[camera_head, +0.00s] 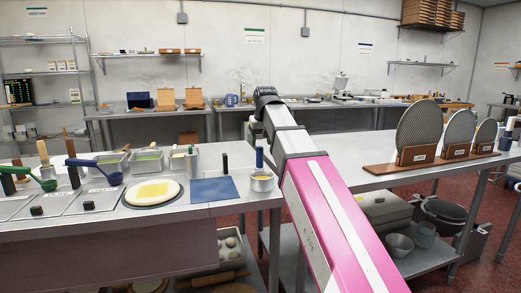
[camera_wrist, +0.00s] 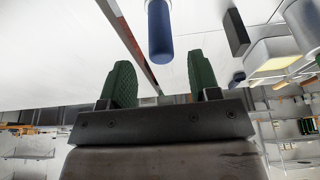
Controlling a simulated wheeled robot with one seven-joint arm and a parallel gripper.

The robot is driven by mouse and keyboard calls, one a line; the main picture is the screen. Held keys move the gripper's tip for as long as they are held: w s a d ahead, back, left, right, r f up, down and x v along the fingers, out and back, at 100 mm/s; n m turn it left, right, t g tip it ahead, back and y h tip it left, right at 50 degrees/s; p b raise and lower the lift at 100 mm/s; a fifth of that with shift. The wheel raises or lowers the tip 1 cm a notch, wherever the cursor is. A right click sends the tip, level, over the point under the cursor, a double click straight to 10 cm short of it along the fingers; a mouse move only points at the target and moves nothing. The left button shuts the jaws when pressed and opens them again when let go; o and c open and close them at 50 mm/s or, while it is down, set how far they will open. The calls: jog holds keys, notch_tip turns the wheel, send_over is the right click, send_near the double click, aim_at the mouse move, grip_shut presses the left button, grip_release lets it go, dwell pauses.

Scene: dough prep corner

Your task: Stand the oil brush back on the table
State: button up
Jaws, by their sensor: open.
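What I take to be the oil brush, with a blue handle (camera_head: 259,157), stands upright in a small metal cup (camera_head: 262,184) near the right end of the prep table. In the wrist view the blue handle (camera_wrist: 160,32) shows at the top centre, beyond the fingertips and roughly in line with the gap between them. My gripper (camera_wrist: 162,80) is open, its two green ridged fingers apart with nothing between them. In the head view my gripper's fingers cannot be made out.
Further left are a round board (camera_head: 133,199) with a yellow-topped disc, and ladles. The right table (camera_head: 375,178) holds several round grey screens on wooden stands.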

jog(key=v, duration=0.6)
jog(key=shift+r, duration=0.3)
jog(key=shift+s, duration=0.1)
